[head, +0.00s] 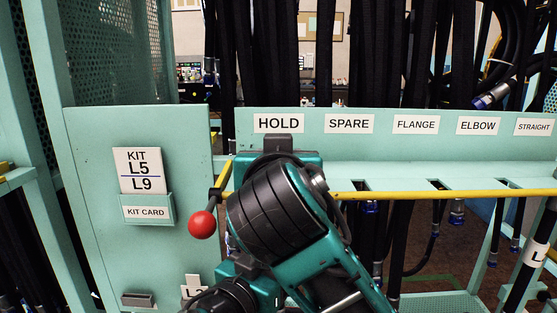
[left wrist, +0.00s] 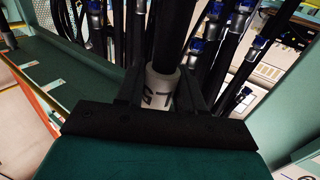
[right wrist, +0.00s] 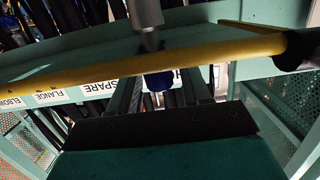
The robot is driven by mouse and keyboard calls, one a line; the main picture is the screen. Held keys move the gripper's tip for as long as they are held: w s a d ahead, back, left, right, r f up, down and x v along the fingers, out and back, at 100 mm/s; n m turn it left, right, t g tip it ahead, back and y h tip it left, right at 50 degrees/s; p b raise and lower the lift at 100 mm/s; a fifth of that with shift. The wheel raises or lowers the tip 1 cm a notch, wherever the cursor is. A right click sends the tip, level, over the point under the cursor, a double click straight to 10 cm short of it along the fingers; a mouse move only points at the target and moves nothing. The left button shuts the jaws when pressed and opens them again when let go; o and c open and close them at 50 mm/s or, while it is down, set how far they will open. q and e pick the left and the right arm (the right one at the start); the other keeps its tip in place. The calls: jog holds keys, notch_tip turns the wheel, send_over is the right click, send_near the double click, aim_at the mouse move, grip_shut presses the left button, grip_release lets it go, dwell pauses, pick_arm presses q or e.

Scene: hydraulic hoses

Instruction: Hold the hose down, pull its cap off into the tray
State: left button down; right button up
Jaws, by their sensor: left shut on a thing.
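In the left wrist view my left gripper (left wrist: 160,92) is shut on a black hose at its pale marked sleeve (left wrist: 161,86). In the right wrist view a blue cap (right wrist: 158,80) shows below a grey metal fitting (right wrist: 147,14), just beyond the yellow rail. My right gripper (right wrist: 163,92) has its fingers apart on either side of the cap, with no clear contact. In the head view my dark wrist and teal arm links block the area below the HOLD label (head: 278,123), hiding the hose end and fingertips. I cannot make out the tray for certain.
A yellow rail (head: 420,195) runs across the rack, close to my right gripper (right wrist: 100,75). A red ball knob (head: 202,224) stands left of my arm. Several capped hoses hang at the right, including one with a blue end (head: 457,217). A kit card panel (head: 90,200) stands left.

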grip_shut()
jog(key=shift+r, duration=0.2)
dwell(0.8)
jog(key=shift+r, duration=0.9)
jog(key=shift+r, duration=0.1)
jog(key=shift+r, duration=1.95)
pick_arm(q)
jog(key=c, duration=0.6)
grip_release()
pick_arm(e)
jog(key=shift+f, duration=0.1)
